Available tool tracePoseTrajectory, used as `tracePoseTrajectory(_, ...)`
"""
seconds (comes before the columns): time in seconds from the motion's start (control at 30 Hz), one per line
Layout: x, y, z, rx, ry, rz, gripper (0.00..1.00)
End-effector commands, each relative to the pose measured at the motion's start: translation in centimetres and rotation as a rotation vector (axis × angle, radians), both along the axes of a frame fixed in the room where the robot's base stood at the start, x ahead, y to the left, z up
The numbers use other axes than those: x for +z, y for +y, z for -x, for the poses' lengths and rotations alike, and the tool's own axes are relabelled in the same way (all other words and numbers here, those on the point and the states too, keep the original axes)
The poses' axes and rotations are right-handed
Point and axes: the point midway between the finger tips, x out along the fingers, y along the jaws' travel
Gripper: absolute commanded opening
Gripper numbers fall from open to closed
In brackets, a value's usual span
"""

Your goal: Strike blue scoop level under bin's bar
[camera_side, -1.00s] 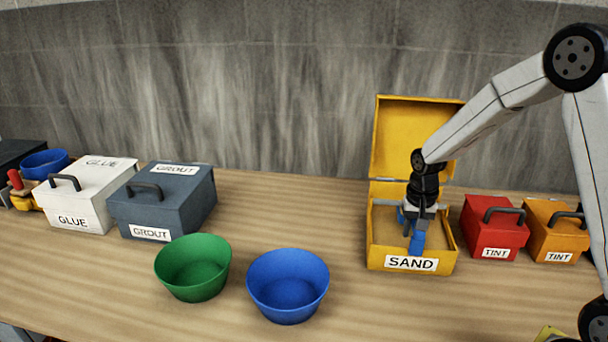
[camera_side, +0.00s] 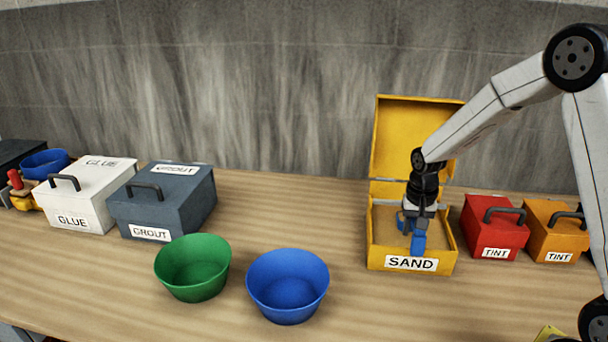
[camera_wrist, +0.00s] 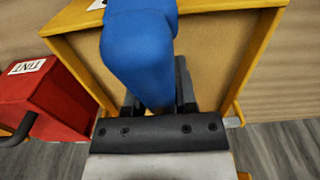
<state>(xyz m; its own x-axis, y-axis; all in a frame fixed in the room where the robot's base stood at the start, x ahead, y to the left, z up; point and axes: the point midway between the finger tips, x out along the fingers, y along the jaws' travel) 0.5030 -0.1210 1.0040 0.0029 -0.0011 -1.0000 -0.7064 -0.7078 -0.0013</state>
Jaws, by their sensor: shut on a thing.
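The blue scoop (camera_side: 418,243) is held by my gripper (camera_side: 416,220) inside the open yellow sand bin (camera_side: 376,258). In the wrist view the scoop (camera_wrist: 140,50) fills the upper middle, between the dark fingers of my gripper (camera_wrist: 158,95). My gripper is shut on it. The bin's lid (camera_side: 408,135) stands open at the back. Tan sand (camera_wrist: 215,60) shows in the bin. A thin bar (camera_side: 384,180) runs along the back of the bin, partly behind my wrist. What the scoop holds, and whether it touches the bar, I cannot tell.
Red (camera_side: 492,228) and orange (camera_side: 553,232) tint boxes stand close on the right. A green bowl (camera_side: 193,268) and a blue bowl (camera_side: 288,286) stand left of the bin. Grout (camera_side: 165,200) and glue (camera_side: 88,196) boxes are further left. The table between grout box and bin is clear.

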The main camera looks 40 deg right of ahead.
Motion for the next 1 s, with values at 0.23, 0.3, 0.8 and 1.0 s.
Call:
tracePoseTrajectory(0.23,0.0,0.8,0.8,0.000,0.001,-0.001,0.00)
tracePoseTrajectory(0.3,0.0,1.0,1.0,0.000,0.001,-0.001,0.00)
tracePoseTrajectory(0.8,0.0,2.5,2.5,0.000,0.003,-0.001,0.00)
tracePoseTrajectory(1.0,0.0,3.1,3.1,0.000,0.001,-0.001,0.00)
